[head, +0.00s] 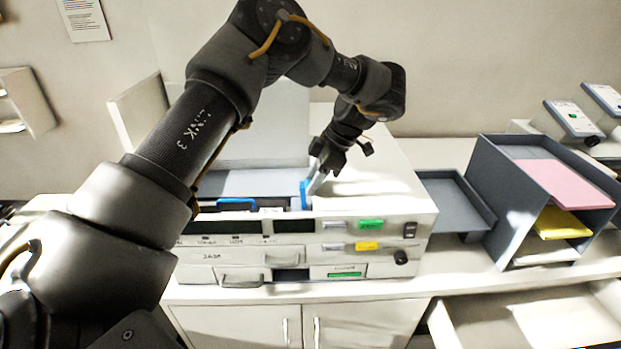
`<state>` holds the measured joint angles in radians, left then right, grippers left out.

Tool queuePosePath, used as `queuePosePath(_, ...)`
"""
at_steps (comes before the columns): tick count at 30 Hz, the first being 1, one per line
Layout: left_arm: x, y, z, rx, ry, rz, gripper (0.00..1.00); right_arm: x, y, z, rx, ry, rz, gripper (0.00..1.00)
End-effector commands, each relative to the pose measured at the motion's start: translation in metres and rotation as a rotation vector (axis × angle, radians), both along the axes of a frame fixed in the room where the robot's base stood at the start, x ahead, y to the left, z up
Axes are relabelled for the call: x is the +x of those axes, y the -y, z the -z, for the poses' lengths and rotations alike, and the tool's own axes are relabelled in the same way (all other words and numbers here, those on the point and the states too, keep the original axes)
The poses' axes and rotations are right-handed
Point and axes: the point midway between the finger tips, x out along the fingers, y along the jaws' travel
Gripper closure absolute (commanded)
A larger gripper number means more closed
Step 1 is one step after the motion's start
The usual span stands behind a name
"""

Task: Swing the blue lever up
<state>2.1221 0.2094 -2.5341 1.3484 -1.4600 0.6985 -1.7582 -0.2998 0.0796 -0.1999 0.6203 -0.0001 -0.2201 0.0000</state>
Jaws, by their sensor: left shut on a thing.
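The blue lever (305,194) stands upright at the front top edge of a white office machine (395,213). My left gripper (315,184) comes down over the machine's top from behind. Its fingers are shut on the blue lever, and they partly hide its upper end. A second blue part (236,203), shaped like a handle, lies to the left at the front of the machine's open top. My left arm covers the machine's left side. My right gripper is not in view.
A grey tray (455,204) juts from the machine's right side. A dark paper sorter (501,200) with pink and yellow sheets stands farther right. An open drawer (447,328) is at the lower right.

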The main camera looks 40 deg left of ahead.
Motion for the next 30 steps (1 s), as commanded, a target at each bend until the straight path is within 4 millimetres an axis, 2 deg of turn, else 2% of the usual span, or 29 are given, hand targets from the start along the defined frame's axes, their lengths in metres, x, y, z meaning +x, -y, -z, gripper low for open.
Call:
queuePosePath(11, 0.000, 0.001, 0.002, 0.001, -0.007, 0.002, 0.85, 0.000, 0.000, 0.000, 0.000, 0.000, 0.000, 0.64)
queuePosePath(12, 0.000, 0.001, 0.002, 0.001, -0.007, 0.002, 0.59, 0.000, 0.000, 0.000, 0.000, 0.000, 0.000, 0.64)
queuePosePath(17, -0.001, 0.000, 0.001, 0.002, -0.006, 0.001, 0.40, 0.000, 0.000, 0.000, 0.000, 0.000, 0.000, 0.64)
queuePosePath(26, -0.001, 0.000, -0.001, 0.002, -0.005, -0.001, 0.40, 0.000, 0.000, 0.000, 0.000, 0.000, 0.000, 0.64)
queuePosePath(30, -0.004, -0.003, -0.011, 0.003, -0.005, -0.016, 0.40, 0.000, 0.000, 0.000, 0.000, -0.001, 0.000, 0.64)
